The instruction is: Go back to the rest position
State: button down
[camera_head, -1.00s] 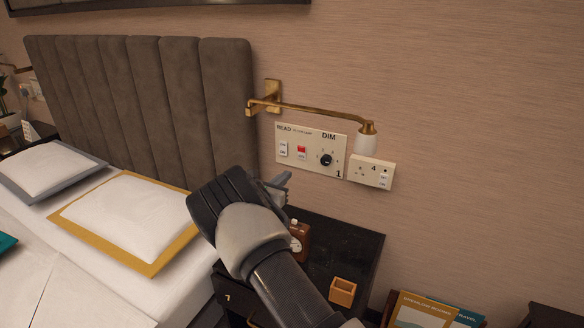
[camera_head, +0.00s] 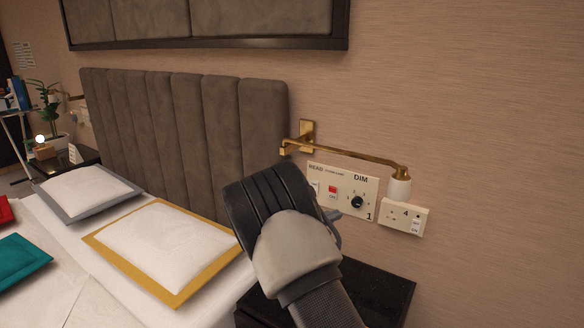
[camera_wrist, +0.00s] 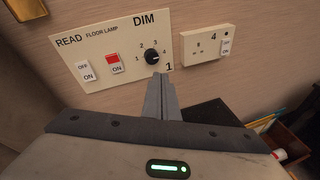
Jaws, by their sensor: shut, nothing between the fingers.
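My gripper (camera_wrist: 160,80) is shut and empty. In the wrist view its fingers point up at the wall switch panel (camera_wrist: 112,54), just below the black dimmer knob (camera_wrist: 152,56). I cannot tell whether they touch the panel. In the head view my wrist hides most of the fingers, and the switch panel (camera_head: 346,193) shows just behind and to the right of it. The red switch (camera_head: 333,192) and the dimmer knob (camera_head: 357,202) are in sight there.
A brass wall lamp (camera_head: 350,154) juts out above the panel. A socket plate (camera_head: 403,216) is to the right. A black nightstand (camera_head: 385,292) stands below my arm. The bed with its yellow-edged pillow (camera_head: 165,250) and padded headboard (camera_head: 185,135) is on the left.

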jog(key=s+d+r+m+g+y, duration=0.1)
jog(key=s+d+r+m+g, duration=0.2)
jog(key=s, duration=0.4)
jog(key=s+d+r+m+g+y, duration=0.1)
jog(key=s+d+r+m, duration=0.2)
jog(key=s+r+m, duration=0.3)
jog(key=s+d+r+m+g+y, duration=0.2)
jog(key=s+d+r+m, duration=0.15)
jog(key=s, duration=0.45)
jog(key=s+a+r+m+y, duration=0.1)
jog(key=s+a+m+y, duration=0.2)
jog(key=s, duration=0.5)
jog(key=s+a+r+m+t+y, duration=0.1)
jog(key=s+a+m+y, duration=0.2)
jog(key=s, duration=0.4)
jog(key=s+a+r+m+y, duration=0.1)
jog(key=s+a+m, duration=0.2)
jog(key=s+m, duration=0.35)
notch_tip(320, 180, up, 24)
jog(key=s+n+p, duration=0.1)
jog(key=p, duration=2.2)
jog(key=shift+s+a+f+n+p, duration=0.2)
jog(key=shift+s+n+p, duration=0.1)
